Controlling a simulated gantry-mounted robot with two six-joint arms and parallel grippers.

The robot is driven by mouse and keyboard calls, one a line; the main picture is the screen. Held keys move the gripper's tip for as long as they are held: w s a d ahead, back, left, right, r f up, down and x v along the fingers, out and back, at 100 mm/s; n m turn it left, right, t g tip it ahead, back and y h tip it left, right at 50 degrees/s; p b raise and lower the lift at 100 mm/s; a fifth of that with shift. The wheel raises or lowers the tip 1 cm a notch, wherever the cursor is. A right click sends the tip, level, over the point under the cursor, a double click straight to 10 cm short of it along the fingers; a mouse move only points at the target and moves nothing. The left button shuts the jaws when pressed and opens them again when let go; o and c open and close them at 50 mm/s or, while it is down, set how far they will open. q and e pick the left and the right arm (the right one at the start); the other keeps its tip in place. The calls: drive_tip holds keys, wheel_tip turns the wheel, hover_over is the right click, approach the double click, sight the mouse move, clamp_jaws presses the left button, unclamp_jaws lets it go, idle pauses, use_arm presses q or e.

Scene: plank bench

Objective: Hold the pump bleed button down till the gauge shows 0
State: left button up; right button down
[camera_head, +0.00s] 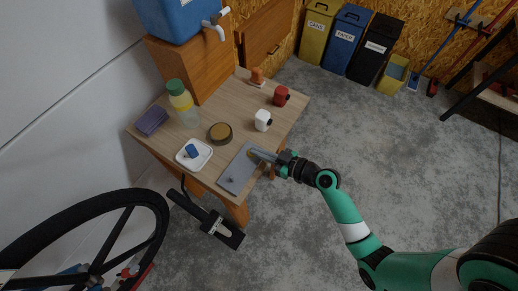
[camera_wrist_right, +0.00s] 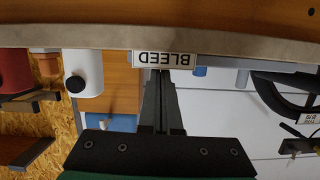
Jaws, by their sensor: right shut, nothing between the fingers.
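My right gripper (camera_head: 281,160) comes in from the right, shut and empty, at the right edge of a grey plate (camera_head: 234,174) at the bench's front. A small dark part on the plate is too small to identify. In the right wrist view the shut fingers (camera_wrist_right: 163,76) point at a white label reading BLEED (camera_wrist_right: 165,59), shown upside down. The fingertips overlap the label in the picture; I cannot tell whether they touch anything. The bleed button itself is not clearly visible, and I can make out no gauge reading. My left gripper is not in view.
The bench (camera_head: 207,174) holds a white mug (camera_head: 262,120), a red mug (camera_head: 281,96), a round tin (camera_head: 220,132), a white dish (camera_head: 196,164), a purple sponge (camera_head: 151,120) and a bottle (camera_head: 187,113). A wheel (camera_head: 25,236) stands front left. Bins line the back; the floor at right is clear.

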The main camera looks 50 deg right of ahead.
wheel_tip(320, 180, up, 3)
drive_tip(key=shift+r+p, duration=0.2)
drive_tip(key=shift+p, duration=0.55)
use_arm(q)
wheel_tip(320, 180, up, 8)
drive_tip(key=p, duration=0.5)
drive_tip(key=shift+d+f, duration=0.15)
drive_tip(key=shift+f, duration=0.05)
use_arm(e)
drive_tip(key=v, duration=1)
drive_tip(key=shift+f, duration=0.2)
